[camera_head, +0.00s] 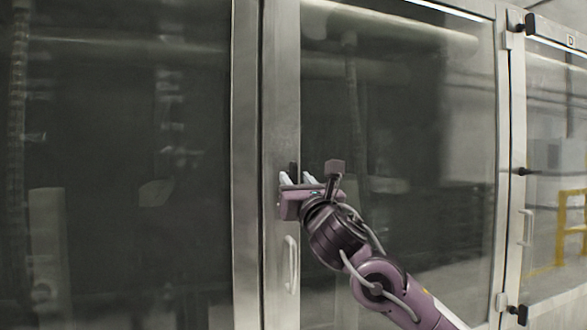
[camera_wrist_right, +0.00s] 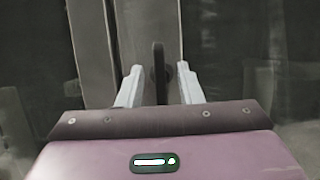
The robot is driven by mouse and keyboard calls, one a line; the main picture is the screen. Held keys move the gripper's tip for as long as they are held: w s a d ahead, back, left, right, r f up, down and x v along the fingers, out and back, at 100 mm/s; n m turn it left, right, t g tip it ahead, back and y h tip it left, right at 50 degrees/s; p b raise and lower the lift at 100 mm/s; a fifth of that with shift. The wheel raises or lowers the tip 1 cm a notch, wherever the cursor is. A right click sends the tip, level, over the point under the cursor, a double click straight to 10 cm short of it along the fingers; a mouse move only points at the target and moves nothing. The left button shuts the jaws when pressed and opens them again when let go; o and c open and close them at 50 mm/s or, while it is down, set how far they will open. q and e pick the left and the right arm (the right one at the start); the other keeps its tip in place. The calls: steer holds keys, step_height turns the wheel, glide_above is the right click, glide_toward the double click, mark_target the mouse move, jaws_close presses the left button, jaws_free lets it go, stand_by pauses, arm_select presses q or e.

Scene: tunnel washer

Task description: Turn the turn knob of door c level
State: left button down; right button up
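The glass door (camera_head: 400,130) in the middle of the head view stands just left of the door labelled D; no letter C shows on it. Its dark turn knob (camera_head: 293,169) sits on the left metal frame and looks upright, mostly hidden by my gripper. In the right wrist view the knob (camera_wrist_right: 159,72) is a vertical dark bar. My right gripper (camera_head: 298,178) is open at the knob, with its two pale fingers on either side. In the wrist view gaps show between the knob and both fingers (camera_wrist_right: 159,84). My left gripper is out of view.
A pale pull handle (camera_head: 291,263) is on the same frame below my gripper. Another door with a D label (camera_head: 570,41), a dark knob (camera_head: 523,171) and a handle (camera_head: 526,227) stands at the right. A large dark glass panel (camera_head: 120,130) fills the left.

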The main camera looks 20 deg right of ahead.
steer(key=shift+p+x, duration=0.4)
steer(key=shift+x, duration=0.8)
jaws_close()
